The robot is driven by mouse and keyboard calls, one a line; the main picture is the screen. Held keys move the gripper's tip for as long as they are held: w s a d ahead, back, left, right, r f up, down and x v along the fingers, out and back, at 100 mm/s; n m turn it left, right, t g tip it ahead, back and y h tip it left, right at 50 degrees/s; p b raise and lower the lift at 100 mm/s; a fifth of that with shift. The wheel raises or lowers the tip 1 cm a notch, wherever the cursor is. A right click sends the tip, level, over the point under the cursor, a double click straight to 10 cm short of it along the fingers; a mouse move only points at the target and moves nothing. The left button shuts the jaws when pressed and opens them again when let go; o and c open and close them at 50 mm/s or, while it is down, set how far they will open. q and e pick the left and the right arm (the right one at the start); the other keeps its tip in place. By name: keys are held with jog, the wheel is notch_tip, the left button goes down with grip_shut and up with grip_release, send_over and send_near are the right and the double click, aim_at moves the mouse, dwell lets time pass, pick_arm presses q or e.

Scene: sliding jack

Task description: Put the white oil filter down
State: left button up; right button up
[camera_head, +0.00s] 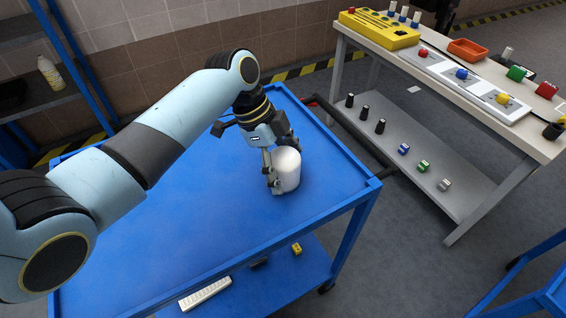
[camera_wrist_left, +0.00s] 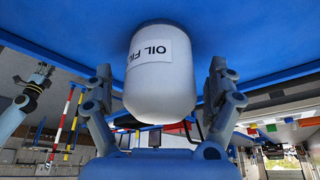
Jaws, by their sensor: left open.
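The white oil filter (camera_head: 287,170) stands upright on the blue cart top (camera_head: 190,215), near its right side. In the left wrist view the filter (camera_wrist_left: 160,80) shows a label with part of the words "OIL FIL". My left gripper (camera_head: 270,172) is at the filter, with its fingers open. In the left wrist view the left gripper's fingers (camera_wrist_left: 160,100) stand on either side of the filter, with gaps between.
A workbench (camera_head: 450,215) with a yellow box (camera_head: 378,28), a red-orange tray (camera_head: 467,49) and several coloured parts stands at the right. Most of the cart top is clear. A white strip (camera_head: 205,293) and a small yellow block (camera_head: 296,249) lie on the cart's lower shelf.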

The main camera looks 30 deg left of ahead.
pick_arm(q)
jog(key=v, duration=1.2)
jog(key=shift+s, duration=0.1)
